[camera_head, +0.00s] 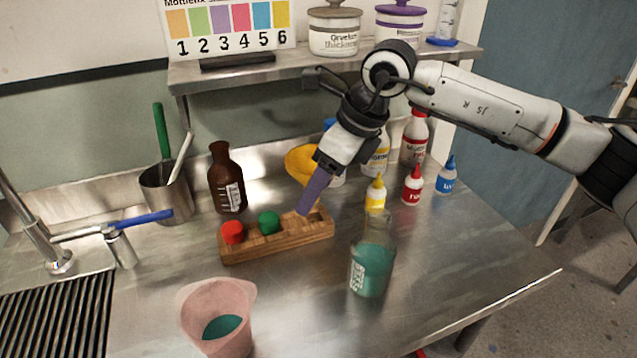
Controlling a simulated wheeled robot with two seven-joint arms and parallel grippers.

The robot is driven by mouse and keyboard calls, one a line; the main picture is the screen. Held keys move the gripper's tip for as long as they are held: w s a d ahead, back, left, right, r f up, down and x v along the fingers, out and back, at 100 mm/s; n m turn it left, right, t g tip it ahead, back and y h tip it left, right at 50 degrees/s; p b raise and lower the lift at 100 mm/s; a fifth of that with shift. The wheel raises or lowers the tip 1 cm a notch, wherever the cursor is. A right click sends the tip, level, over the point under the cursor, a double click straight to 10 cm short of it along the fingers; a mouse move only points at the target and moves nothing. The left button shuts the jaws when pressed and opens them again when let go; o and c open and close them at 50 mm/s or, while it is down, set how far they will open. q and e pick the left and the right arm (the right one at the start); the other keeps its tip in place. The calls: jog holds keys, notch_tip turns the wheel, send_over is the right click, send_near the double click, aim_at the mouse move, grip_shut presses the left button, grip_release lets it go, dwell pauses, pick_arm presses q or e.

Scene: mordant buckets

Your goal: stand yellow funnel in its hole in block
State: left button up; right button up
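The wooden block (280,242) lies on the steel counter, with a red piece (232,232) and a green piece (268,222) seated toward its left end. The yellow funnel (300,158) shows its wide curved rim just above and behind the block's right end. Its lower part is hidden by my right gripper (321,172), which points down and left beside it. A purple bar-like piece (314,192) runs from the gripper down to the block's right part. I cannot tell whether the fingers are closed on the funnel or on this piece. My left gripper is out of view.
A glass bottle of teal liquid (373,265) and a pink beaker (215,312) stand in front. A brown bottle (227,180) and a metal pot (166,193) stand behind left. Small yellow, red and blue bottles (412,186) stand right. A shelf (240,77) overhangs behind.

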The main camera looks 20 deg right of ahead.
notch_tip(320, 180, down, 2)
jog(key=shift+f+b, duration=0.1)
jog(key=shift+b, duration=0.45)
jog(key=shift+b, duration=0.45)
jog(key=shift+c, duration=0.2)
dwell(1.3)
jog(key=shift+f+b, duration=0.95)
jog(key=shift+f, duration=0.15)
jog(key=o, duration=1.2)
jog(key=shift+r, duration=0.1)
